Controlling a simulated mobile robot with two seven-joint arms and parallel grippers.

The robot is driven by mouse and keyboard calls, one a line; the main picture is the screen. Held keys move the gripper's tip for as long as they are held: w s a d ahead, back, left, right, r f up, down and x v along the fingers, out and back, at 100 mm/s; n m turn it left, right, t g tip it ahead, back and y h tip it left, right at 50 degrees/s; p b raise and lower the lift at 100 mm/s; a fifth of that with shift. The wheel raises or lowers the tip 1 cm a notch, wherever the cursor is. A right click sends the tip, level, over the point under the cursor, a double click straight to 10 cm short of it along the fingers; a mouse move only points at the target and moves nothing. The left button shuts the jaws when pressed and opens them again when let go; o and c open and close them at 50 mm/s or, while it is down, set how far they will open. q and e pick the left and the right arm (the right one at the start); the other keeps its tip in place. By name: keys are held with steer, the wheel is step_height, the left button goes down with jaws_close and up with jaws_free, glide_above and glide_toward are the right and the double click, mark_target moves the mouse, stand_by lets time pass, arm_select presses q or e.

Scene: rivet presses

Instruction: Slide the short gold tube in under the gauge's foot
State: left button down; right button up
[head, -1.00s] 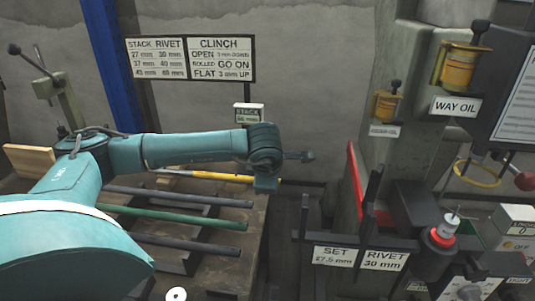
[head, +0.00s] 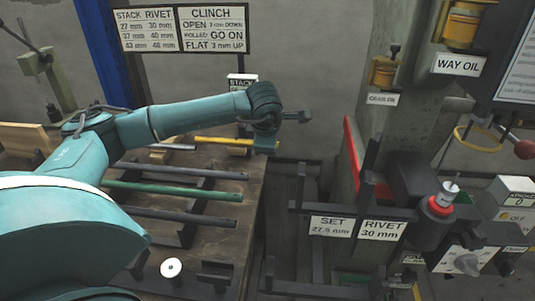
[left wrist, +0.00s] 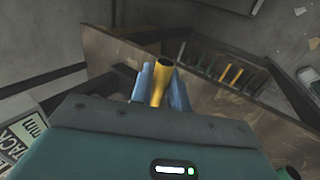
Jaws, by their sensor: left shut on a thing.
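In the left wrist view, a short gold tube (left wrist: 159,86) sits between the bluish fingers of my left gripper (left wrist: 162,78), which are shut on it. In the head view my left gripper (head: 265,146) hangs below the wrist near the bench's far right corner. A yellow bar (head: 222,141) runs left from beside it; I cannot tell if it is the held tube. A small STACK display (head: 242,80), perhaps the gauge's, stands behind my arm. It also shows in the left wrist view (left wrist: 20,138). The gauge's foot cannot be made out. My right gripper is out of view.
Dark rods and a green rod (head: 172,191) lie across the bench (head: 225,250). The grey press column (head: 410,110) stands at right, with a black bracket (head: 362,205) bearing SET and RIVET signs. A dark gap lies between bench and press.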

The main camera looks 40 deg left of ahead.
arm_select(q)
steer(key=w+a+b, duration=0.1)
steer(key=w+a, duration=0.2)
steer(key=w, duration=0.3)
steer(key=shift+a+f, duration=0.15)
steer(key=shift+f, duration=0.15)
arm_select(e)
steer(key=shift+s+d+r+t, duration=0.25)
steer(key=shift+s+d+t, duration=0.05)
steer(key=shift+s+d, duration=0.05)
arm_select(q)
steer(key=shift+f+b, duration=0.35)
steer(key=shift+f, duration=0.05)
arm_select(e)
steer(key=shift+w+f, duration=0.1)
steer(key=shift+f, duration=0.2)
arm_select(q)
steer(key=c, duration=1.3)
jaws_free()
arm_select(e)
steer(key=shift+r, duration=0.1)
arm_select(q)
steer(key=v, duration=1.3)
steer(key=shift+s+r+p, duration=0.1)
steer(key=shift+s+p, duration=0.05)
steer(key=shift+p, duration=0.2)
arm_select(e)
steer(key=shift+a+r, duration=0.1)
